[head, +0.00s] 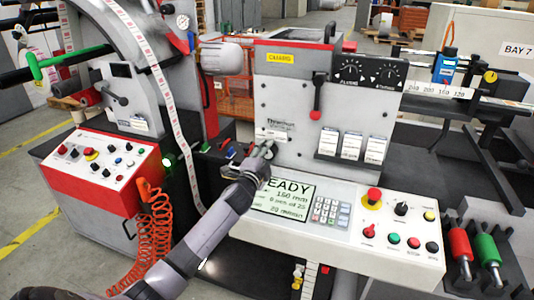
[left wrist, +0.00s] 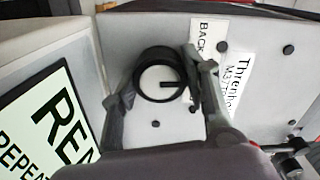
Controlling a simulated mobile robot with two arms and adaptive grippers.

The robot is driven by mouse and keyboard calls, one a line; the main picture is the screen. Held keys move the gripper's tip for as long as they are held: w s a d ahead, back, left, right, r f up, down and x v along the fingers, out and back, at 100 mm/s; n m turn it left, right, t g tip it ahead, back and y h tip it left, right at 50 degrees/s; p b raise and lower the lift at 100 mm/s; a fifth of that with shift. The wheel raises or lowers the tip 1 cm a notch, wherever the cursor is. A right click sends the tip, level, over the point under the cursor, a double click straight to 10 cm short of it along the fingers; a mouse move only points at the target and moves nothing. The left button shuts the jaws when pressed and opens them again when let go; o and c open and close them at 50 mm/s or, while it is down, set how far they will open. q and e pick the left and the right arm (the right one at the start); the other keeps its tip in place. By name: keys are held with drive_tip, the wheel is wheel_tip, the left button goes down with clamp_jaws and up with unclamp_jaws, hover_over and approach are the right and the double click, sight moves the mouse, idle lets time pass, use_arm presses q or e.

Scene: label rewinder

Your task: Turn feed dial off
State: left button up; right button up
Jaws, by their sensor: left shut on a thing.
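My left gripper (head: 264,151) is at the lower part of the grey machine panel (head: 290,100), just above the screen. No word "feed" is readable at the dial. In the head view, the gripper mostly hides it. My right gripper is not in view.
A lit screen (head: 283,199) reading "READY" and a keypad (head: 331,211) lie just below the gripper. A red-knobbed lever (head: 316,98) hangs above right. A red emergency button (head: 373,197) and several coloured buttons are farther right. A red control box (head: 101,169) stands left.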

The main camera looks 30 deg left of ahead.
use_arm(q)
drive_tip(key=shift+f+m, duration=0.1)
drive_tip(key=shift+m, duration=0.2)
drive_tip(key=o, duration=1.1)
drive_tip(key=shift+o, duration=0.2)
drive_tip(key=v, duration=1.2)
